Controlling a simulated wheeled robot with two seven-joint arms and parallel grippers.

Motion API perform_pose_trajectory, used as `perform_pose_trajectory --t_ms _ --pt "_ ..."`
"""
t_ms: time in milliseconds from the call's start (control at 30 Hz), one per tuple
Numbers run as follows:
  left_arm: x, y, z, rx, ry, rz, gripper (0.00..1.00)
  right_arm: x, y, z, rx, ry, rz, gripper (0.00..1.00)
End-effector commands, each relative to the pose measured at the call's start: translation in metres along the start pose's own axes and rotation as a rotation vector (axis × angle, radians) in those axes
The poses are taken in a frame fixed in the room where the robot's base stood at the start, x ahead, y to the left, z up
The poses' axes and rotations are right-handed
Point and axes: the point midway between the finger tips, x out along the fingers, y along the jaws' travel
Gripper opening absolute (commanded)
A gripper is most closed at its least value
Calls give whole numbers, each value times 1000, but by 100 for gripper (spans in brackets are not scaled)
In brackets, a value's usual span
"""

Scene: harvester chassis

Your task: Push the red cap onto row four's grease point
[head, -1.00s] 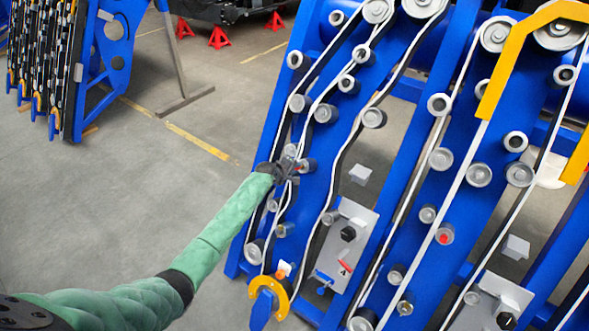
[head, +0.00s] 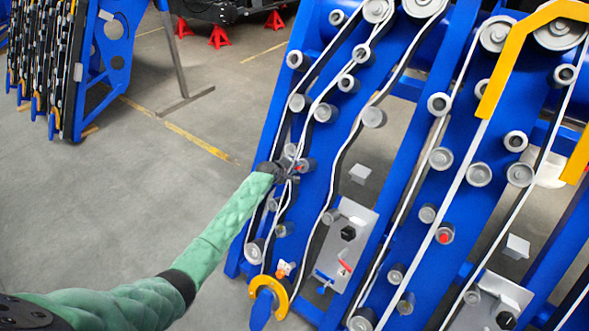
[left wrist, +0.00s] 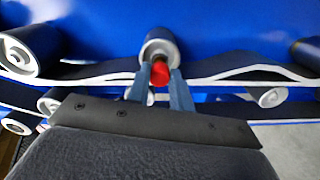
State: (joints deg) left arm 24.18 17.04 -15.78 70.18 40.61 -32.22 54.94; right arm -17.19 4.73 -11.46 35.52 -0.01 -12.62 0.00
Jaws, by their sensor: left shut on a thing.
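The red cap (left wrist: 160,74) shows in the left wrist view between the fingertips of my left gripper (left wrist: 158,85), which is shut on it. The cap is in line with the end of a grey roller (left wrist: 160,47) on the blue row frame; I cannot tell whether it touches or is seated. In the head view my left gripper (head: 292,169) is at the left-hand blue row, beside that roller (head: 307,165), with a small bit of red at its tip. My right gripper is not in view.
White-edged belts (head: 333,165) run past several rollers close around the gripper. A grey plate with a black knob (head: 348,234) and a red lever (head: 345,267) sits lower on the row. A yellow hook (head: 281,296) is at the bottom. Open floor (head: 120,190) lies left.

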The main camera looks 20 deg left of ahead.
Motion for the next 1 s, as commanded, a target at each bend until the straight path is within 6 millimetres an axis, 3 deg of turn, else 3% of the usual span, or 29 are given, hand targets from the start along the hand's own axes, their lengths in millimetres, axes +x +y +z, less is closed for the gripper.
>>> perform_pose_trajectory --t_ms 1000 --pt "21 0 0 0 0 0 1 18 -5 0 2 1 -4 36"
